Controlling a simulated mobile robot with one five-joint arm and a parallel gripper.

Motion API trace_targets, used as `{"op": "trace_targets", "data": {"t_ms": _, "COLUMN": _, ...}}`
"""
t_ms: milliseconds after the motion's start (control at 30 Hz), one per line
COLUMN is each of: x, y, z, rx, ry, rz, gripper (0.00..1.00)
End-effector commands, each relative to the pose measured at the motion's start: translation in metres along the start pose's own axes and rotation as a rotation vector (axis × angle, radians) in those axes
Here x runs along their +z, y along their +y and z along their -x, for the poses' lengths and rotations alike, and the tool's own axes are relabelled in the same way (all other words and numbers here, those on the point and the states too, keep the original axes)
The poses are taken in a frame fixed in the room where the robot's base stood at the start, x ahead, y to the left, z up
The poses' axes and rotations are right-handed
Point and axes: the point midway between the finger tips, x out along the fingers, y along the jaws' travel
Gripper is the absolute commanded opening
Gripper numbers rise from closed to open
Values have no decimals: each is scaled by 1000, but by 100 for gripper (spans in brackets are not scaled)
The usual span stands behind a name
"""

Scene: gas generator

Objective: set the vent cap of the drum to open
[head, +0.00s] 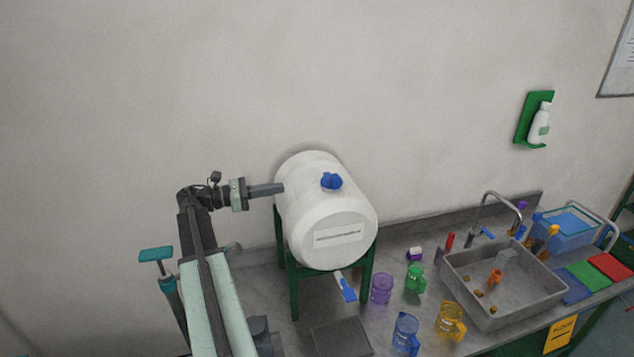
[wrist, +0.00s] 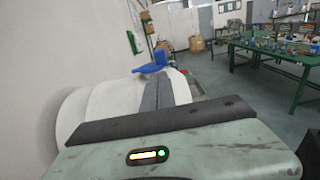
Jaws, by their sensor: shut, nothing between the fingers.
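The white drum (head: 325,225) lies on its side on a green stand (head: 293,290) on the counter. Its blue vent cap (head: 331,181) sits on top; in the wrist view the cap (wrist: 152,63) stands up just beyond my fingers. A blue-handled tap (head: 346,288) hangs at the drum's lower front. My gripper (head: 280,188) is shut and empty, held level at the drum's upper left side, to the left of the cap. In the wrist view the shut fingers (wrist: 156,92) point toward the cap. I cannot tell whether the fingertips touch the drum.
Purple, green, blue and yellow mugs (head: 405,333) stand in front of the drum. A metal sink (head: 500,285) with a tap is to the right. A bottle in a green holder (head: 535,120) hangs on the wall. The space above the drum is clear.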

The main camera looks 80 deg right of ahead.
Motion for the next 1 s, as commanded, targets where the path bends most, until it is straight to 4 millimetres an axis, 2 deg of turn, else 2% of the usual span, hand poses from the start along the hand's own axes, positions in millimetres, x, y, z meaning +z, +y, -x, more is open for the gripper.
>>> {"op": "trace_targets", "data": {"t_ms": 167, "x": 0, "y": -1, "z": -13, "rx": -1, "ry": 2, "rz": -2, "gripper": 0}}
{"op": "trace_targets", "data": {"t_ms": 500, "x": -1, "y": 0, "z": -84, "rx": 2, "ry": 4, "rz": -3, "gripper": 0}}
{"op": "trace_targets", "data": {"t_ms": 700, "x": -1, "y": 0, "z": -120, "rx": 3, "ry": 4, "rz": -4, "gripper": 0}}
{"op": "trace_targets", "data": {"t_ms": 833, "x": -2, "y": 1, "z": -133, "rx": 4, "ry": 4, "rz": -4, "gripper": 0}}
{"op": "trace_targets", "data": {"t_ms": 1000, "x": -2, "y": 1, "z": -137, "rx": 6, "ry": 4, "rz": -4, "gripper": 0}}
